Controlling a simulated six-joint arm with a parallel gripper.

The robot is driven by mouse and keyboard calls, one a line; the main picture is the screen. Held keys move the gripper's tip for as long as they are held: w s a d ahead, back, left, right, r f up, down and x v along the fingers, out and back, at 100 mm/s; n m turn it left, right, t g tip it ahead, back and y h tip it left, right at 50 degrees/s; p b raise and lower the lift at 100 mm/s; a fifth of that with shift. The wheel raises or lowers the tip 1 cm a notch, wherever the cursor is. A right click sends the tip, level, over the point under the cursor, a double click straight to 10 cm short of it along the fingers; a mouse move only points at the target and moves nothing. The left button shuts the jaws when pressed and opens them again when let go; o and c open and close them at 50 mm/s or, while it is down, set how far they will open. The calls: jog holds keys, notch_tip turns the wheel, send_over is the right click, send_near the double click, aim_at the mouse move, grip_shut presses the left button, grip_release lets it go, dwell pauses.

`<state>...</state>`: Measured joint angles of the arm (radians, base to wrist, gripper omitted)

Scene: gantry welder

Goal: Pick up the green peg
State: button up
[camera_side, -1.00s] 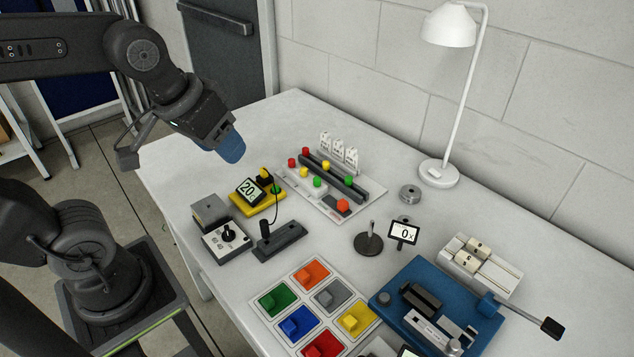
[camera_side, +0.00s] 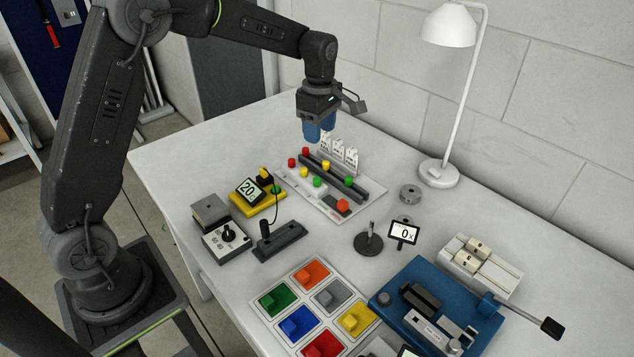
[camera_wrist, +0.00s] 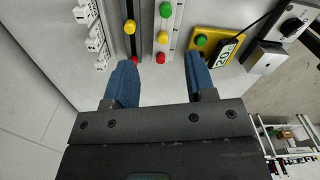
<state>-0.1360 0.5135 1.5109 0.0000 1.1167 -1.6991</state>
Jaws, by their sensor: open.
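Two round green pegs stand on the white board: one (camera_side: 317,182) on its near white strip, also in the wrist view (camera_wrist: 165,9), and one (camera_side: 349,181) on the dark rail behind. I cannot tell which is meant. A green block (camera_side: 267,300) also sits in a green tray. My gripper (camera_side: 320,138) is open and empty, its blue fingers pointing down above the board's back left end. In the wrist view, the near-strip green peg lies at the top edge, beyond my open fingertips (camera_wrist: 160,60).
Red and yellow pegs (camera_side: 304,172) share the board, with white tags (camera_side: 338,150) upright behind. A yellow device (camera_side: 258,203) with a display stands to its left. A lamp (camera_side: 438,174), a round stand (camera_side: 368,244) and a blue fixture (camera_side: 400,283) stand to the right.

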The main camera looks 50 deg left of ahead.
send_over(317, 178)
jog(key=f, duration=0.8)
jog(key=shift+w+a, duration=0.1)
jog(key=shift+w, duration=0.25)
jog(key=shift+s+f, duration=0.2)
jog(key=shift+f, duration=1.15)
jog(key=shift+s+f, duration=0.15)
jog(key=shift+f, duration=1.15)
grip_shut()
jog(key=shift+r, duration=0.1)
